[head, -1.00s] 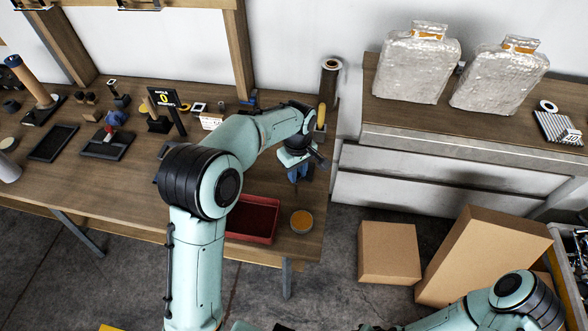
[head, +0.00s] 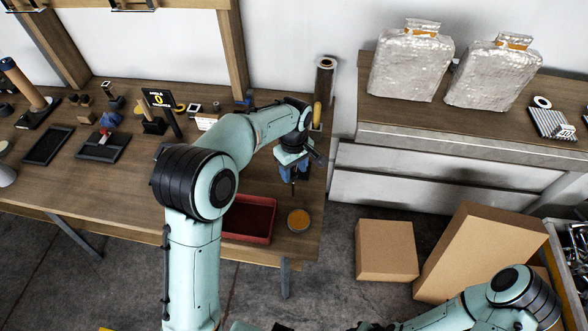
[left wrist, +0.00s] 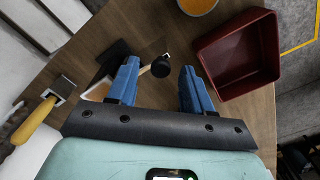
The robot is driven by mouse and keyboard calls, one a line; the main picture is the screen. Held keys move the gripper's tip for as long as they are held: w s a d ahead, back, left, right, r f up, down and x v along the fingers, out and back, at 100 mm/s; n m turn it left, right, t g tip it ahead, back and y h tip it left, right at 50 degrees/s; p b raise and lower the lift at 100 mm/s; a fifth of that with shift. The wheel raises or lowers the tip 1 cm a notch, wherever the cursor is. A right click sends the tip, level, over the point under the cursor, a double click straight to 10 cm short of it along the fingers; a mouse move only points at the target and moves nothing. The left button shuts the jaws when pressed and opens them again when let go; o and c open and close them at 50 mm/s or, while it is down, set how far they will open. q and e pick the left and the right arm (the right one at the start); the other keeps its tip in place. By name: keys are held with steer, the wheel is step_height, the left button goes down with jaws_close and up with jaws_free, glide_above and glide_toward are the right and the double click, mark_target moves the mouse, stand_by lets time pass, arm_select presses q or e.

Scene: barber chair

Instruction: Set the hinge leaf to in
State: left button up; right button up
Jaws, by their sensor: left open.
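My left gripper (head: 293,180) is over the right end of the wooden bench, with its blue fingers pointing down. In the left wrist view the left gripper (left wrist: 154,88) is open, its two blue fingers wide apart. A small round black knob (left wrist: 160,67) shows between and just beyond the fingertips, nearer the left one in the picture; nothing is clasped. A dark flat plate (left wrist: 112,56) lies beside the left-hand finger, partly hidden by it. I cannot tell for sure which part is the hinge leaf. My right arm shows at the lower right; its gripper is not seen.
A dark red tray (head: 249,219) and a round orange-topped container (head: 299,220) stand near the bench's front right. A yellow-handled tool (left wrist: 35,124) lies left in the wrist view. A small display (head: 159,99) stands further back. Cardboard boxes (head: 385,250) stand on the floor.

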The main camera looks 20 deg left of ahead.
arm_select(q)
step_height(320, 180, up, 13)
steer(key=p, duration=0.1)
steer(key=shift+f+p, duration=0.15)
steer(key=shift+p, duration=0.15)
arm_select(e)
steer(key=shift+w+r, duration=1)
steer(key=shift+r, duration=0.15)
